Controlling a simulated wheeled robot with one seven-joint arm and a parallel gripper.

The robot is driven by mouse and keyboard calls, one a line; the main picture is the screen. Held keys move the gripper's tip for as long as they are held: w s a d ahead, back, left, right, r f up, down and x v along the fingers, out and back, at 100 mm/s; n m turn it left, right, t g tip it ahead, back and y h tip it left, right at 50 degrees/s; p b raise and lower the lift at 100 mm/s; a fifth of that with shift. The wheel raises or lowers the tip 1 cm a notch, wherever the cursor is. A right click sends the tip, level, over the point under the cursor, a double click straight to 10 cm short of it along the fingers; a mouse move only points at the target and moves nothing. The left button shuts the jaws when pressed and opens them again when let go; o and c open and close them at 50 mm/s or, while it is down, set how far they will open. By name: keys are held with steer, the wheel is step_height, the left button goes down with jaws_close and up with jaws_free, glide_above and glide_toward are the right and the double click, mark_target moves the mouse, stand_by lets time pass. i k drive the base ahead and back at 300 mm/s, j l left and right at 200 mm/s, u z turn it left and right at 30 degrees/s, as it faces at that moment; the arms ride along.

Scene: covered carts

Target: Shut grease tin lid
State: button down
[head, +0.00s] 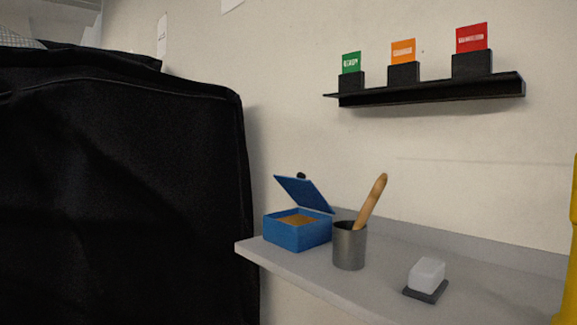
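The grease tin (297,235) is a blue box on the left part of a grey shelf. Its blue lid (304,193) is open, hinged up and tilted, with a small dark knob at its upper edge. Brownish grease (298,220) shows inside the tin. My gripper is not in view.
A grey metal cup (350,247) with a wooden handle (371,202) stands close to the right of the tin. A white block on a dark base (426,279) sits farther right on the grey shelf (330,280). A black covered cart (120,190) fills the left. A black wall rack (430,92) hangs above.

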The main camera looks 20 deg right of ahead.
mark_target(302, 190)
steer(key=i+j+z, duration=0.15)
steer(key=j, duration=0.35)
steer(key=i+j+z, duration=0.15)
steer(key=j, duration=0.35)
steer(key=j+z, duration=0.15)
steer(key=j, duration=0.35)
